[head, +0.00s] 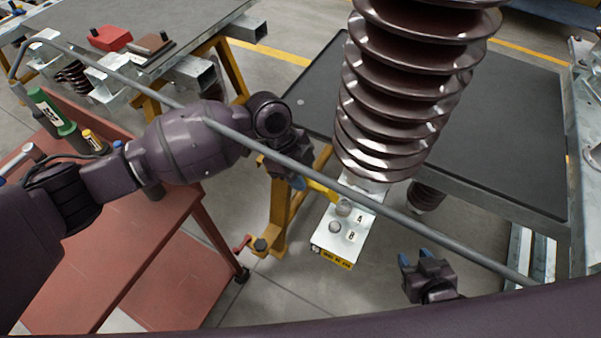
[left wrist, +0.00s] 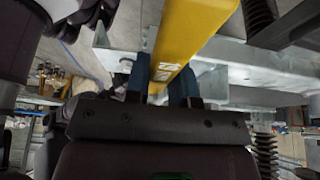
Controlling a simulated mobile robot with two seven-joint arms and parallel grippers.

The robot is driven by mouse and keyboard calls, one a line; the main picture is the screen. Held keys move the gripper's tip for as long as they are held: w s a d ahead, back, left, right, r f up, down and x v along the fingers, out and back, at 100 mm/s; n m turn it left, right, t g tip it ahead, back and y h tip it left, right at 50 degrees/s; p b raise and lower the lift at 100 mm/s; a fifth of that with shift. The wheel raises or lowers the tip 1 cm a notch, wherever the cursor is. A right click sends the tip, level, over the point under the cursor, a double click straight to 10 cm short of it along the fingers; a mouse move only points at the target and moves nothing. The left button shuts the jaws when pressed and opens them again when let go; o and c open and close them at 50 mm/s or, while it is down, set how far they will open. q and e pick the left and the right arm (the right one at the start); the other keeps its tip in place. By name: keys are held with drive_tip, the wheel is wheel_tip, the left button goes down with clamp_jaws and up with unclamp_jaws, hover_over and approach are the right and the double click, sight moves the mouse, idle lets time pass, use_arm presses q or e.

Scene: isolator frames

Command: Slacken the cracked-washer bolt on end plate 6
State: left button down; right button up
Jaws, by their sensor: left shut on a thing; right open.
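A pale metal end plate (head: 327,242) sticks out below the large brown ribbed insulator (head: 405,100). It carries two bolts: one beside the letter A (head: 343,208) and one beside the letter B (head: 335,226). I cannot tell which washer is cracked. The yellow label (head: 331,258) on its front edge is too small to read. My left gripper (head: 297,183) is shut on a yellow tool (head: 322,191), which also fills the upper middle of the left wrist view (left wrist: 185,40). The tool's far end reaches the bolt by A; whether it seats there is unclear. My right gripper (head: 415,262) is open and empty, right of the plate.
A long grey rod (head: 400,217) crosses the head view diagonally, passing in front of the plate area. A red cart (head: 150,235) with bottles stands at left. A dark-topped table (head: 500,130) lies behind the insulator. Yellow legs (head: 279,215) stand just left of the plate.

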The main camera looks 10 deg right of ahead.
use_arm(q)
drive_tip(key=shift+f, duration=0.4)
use_arm(e)
drive_tip(key=shift+a+f, duration=0.1)
drive_tip(key=shift+f, duration=0.15)
use_arm(q)
drive_tip(key=shift+f, duration=0.3)
drive_tip(key=shift+f+b, duration=0.25)
drive_tip(key=shift+b, duration=0.1)
use_arm(e)
drive_tip(key=shift+s+f+g, duration=0.3)
drive_tip(key=shift+s+f, duration=0.35)
drive_tip(key=shift+f, duration=0.05)
drive_tip(key=shift+w+r, duration=0.1)
drive_tip(key=shift+w, duration=0.05)
drive_tip(key=shift+w+r, duration=0.25)
drive_tip(key=shift+w, duration=0.1)
